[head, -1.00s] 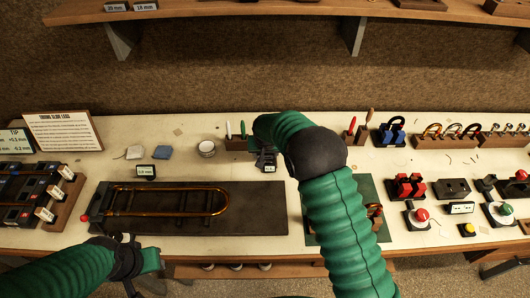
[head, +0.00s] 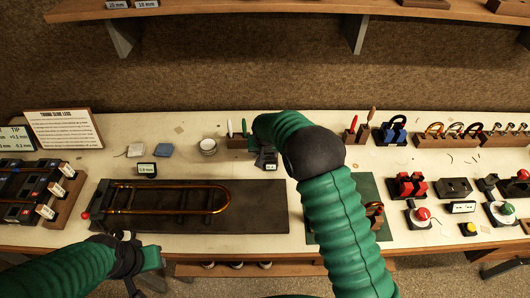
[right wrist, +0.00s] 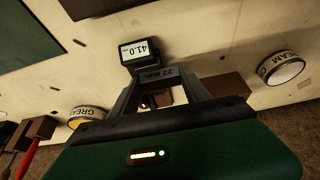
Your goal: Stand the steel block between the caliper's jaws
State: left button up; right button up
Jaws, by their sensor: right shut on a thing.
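My right gripper (right wrist: 158,85) is shut on the steel block (right wrist: 157,75), a dark grey piece marked 22 mm, held between the fingertips in the right wrist view. Just beyond the block, very close to it, is a small readout (right wrist: 140,51) showing 41.0, which may belong to the caliper. I cannot make out the caliper's jaws or whether the block touches anything. In the head view my right gripper (head: 265,157) is mostly hidden by its own arm, beside a small readout (head: 270,167). My left gripper (head: 132,285) is at the lower left, its fingers unclear.
A white tin (head: 208,146) and a rack with pens (head: 238,141) are near my right gripper. Red-and-black tools (head: 407,185) stand right.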

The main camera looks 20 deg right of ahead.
jog(key=shift+f, duration=0.1)
dwell(0.5)
jog(key=o, duration=1.6)
jog(key=b+v, duration=0.1)
jog(key=v, duration=1.5)
jog(key=shift+r+b, duration=0.3)
jog(key=shift+r, duration=0.05)
jog(key=shift+s, duration=0.1)
